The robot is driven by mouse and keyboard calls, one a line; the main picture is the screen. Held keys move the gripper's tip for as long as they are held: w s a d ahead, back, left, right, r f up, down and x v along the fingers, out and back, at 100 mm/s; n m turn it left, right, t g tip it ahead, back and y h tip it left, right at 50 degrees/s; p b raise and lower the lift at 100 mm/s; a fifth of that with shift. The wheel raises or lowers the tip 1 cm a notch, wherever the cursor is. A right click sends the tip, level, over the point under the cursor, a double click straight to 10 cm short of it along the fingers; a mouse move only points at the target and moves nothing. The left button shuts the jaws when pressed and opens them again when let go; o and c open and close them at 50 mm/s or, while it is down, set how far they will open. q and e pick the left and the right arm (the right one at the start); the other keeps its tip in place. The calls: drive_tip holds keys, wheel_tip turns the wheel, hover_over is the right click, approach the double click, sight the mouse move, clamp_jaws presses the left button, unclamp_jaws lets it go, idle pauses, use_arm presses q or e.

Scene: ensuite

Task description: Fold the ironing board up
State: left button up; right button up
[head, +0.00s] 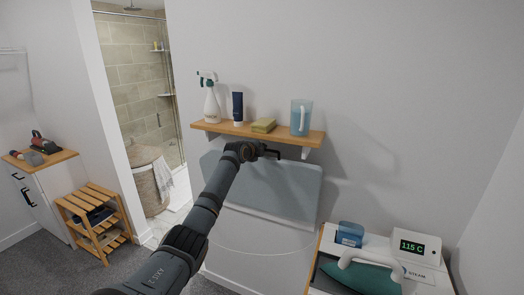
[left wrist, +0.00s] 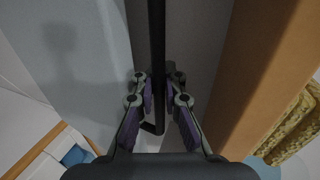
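The ironing board (head: 275,190) is a grey panel under the wooden shelf, standing close to upright near the wall. Its pale face also fills the left of the left wrist view (left wrist: 75,70). My left gripper (head: 268,152) is at the board's top edge, just below the shelf's front edge, and covers part of the board. In the left wrist view the fingers (left wrist: 160,95) stand apart on either side of a thin black bar (left wrist: 157,40). A small gap seems to show at the bar's right; firm contact is not clear. My right gripper is not in view.
The wooden shelf (head: 222,129) sits right above the gripper, holding a spray bottle (head: 211,104), a dark tube (head: 238,108), a sponge (head: 264,125) and a blue jug (head: 301,117). An iron (head: 360,275) and a steam unit (head: 413,247) stand at lower right.

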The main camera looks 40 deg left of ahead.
use_arm(q)
drive_tip(key=o, duration=0.4)
drive_tip(key=shift+s+r, duration=0.1)
drive_tip(key=v, duration=1.2)
